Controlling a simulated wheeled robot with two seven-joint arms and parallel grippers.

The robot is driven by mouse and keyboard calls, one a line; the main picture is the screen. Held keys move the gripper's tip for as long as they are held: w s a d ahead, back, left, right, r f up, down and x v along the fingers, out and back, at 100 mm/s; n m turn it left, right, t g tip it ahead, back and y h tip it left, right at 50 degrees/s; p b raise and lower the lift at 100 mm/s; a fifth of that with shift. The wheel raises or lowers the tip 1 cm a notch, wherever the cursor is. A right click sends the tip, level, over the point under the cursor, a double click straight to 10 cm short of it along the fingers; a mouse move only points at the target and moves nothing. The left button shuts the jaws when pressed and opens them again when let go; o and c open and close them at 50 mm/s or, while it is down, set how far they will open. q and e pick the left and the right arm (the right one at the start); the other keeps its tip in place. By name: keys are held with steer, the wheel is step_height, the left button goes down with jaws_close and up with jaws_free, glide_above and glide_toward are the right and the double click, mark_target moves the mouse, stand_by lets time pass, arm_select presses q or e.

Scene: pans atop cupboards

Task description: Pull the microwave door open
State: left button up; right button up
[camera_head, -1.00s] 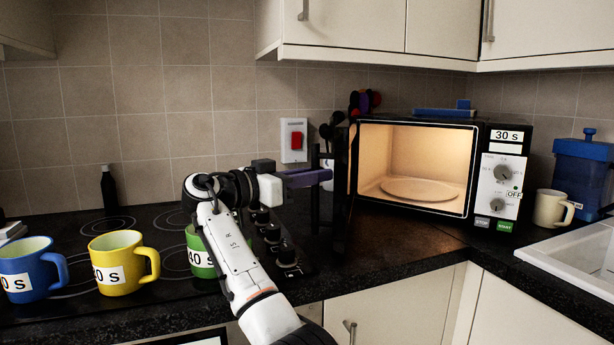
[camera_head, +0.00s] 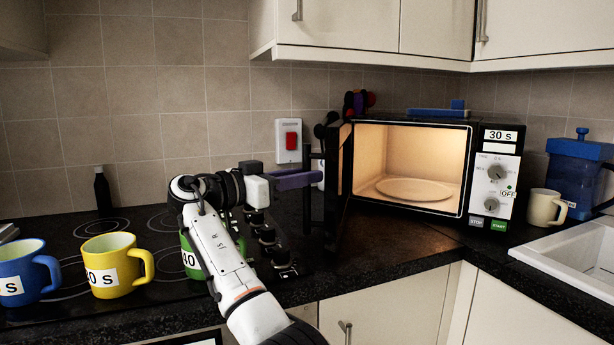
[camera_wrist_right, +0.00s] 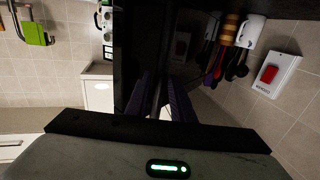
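The microwave (camera_head: 413,119) stands on the dark counter at the back right, with its lit inside and round plate in view. Its black door (camera_head: 341,185) is swung well open to the left and seen almost edge-on. The door's dark handle (camera_head: 307,200) stands upright on its left side. My right gripper (camera_head: 299,180) has purple fingers that reach past the handle toward the door. In the right wrist view the fingers (camera_wrist_right: 161,98) are apart with the dark door beyond them. Whether they clamp the handle is hidden. My left gripper is out of view.
Blue (camera_head: 22,275), yellow (camera_head: 112,262) and green mugs stand at the left, the green one partly behind my right arm. A black bottle (camera_head: 103,190) is behind them. A white mug (camera_head: 543,207) and blue container (camera_head: 577,172) stand right of the microwave, near the sink (camera_head: 570,250).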

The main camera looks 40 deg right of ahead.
steer(key=w+a, duration=0.1)
steer(key=a, duration=0.8)
steer(key=shift+a, duration=0.1)
